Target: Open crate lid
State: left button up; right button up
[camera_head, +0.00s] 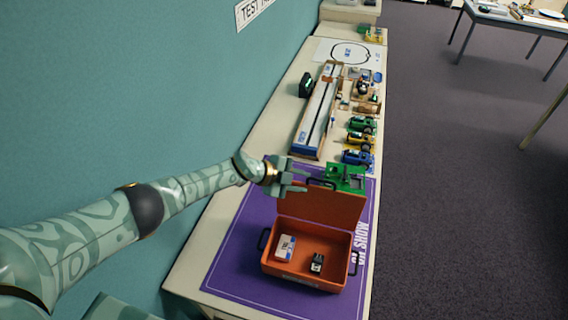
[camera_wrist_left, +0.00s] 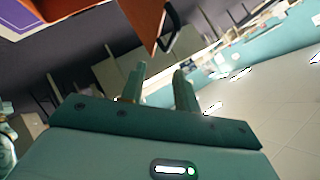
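The orange crate (camera_head: 303,279) sits on a purple mat (camera_head: 228,277). Its lid (camera_head: 322,206) stands raised at the far side, with a black handle (camera_head: 321,183) at its top. Inside the crate lie a white-and-blue box (camera_head: 286,246) and a small black item (camera_head: 317,263). My left gripper (camera_head: 301,180) is by the lid's upper left corner, its two fingers apart and nothing between them. In the left wrist view, the lid (camera_wrist_left: 143,20) and its handle (camera_wrist_left: 171,32) are beyond the open fingertips (camera_wrist_left: 160,68); I cannot tell whether they touch. My right gripper is out of view.
A green item (camera_head: 345,177) stands just behind the lid. Several toy cars (camera_head: 358,158) and a long track (camera_head: 318,112) fill the table beyond. A teal wall runs along the left, and open floor (camera_head: 450,200) lies to the right.

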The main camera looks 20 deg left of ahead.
pick_arm(q)
jog(key=p+v, duration=0.1)
jog(key=v, duration=0.5)
